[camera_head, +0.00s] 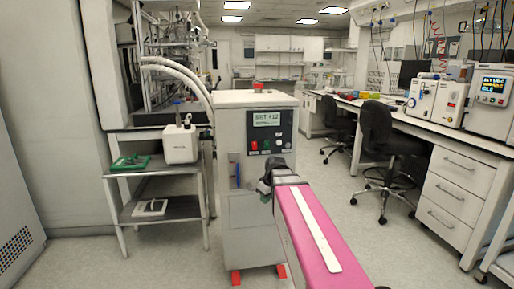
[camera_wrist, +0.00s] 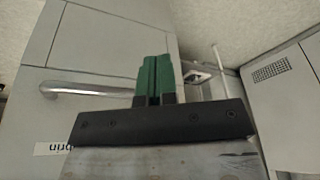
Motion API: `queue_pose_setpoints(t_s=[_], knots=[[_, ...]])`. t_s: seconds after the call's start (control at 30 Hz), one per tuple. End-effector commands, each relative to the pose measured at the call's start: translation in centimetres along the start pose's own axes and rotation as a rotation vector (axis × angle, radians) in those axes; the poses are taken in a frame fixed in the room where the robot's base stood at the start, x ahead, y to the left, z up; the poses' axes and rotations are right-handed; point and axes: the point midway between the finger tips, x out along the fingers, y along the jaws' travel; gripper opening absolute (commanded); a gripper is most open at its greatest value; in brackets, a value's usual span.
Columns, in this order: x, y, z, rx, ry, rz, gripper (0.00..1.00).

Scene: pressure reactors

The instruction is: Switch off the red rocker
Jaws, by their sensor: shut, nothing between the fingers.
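The red rocker (camera_head: 254,146) is a small red patch on the dark control panel (camera_head: 284,127) of a grey floor-standing unit, below its lit display (camera_head: 267,119). A green switch (camera_head: 266,145) sits right beside it. Whether the rocker is on or off is too small to tell. My pink arm reaches toward the unit, and its dark wrist end is just below the panel in the head view. My gripper (camera_wrist: 154,62) shows in the wrist view with its green fingers together and empty. The rocker is not visible in the wrist view.
A metal cart (camera_head: 160,170) with a white device (camera_head: 180,144) stands left of the unit. Hoses (camera_head: 180,72) run down behind it. Chairs and a bench (camera_head: 455,143) with instruments are at right. The wrist view shows a grey panel with a bar handle (camera_wrist: 85,89).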

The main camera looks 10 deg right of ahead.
Motion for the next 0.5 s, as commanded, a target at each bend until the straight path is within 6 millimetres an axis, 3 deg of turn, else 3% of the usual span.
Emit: queue_pose_setpoints(t_s=[0.1, 0.5], knots=[[-2.9, 1.4, -2.2, -0.1, 0.044, 0.003, 0.0], [-13.3, 4.7, -8.0, -0.461, 0.182, 0.039, 0.0]])
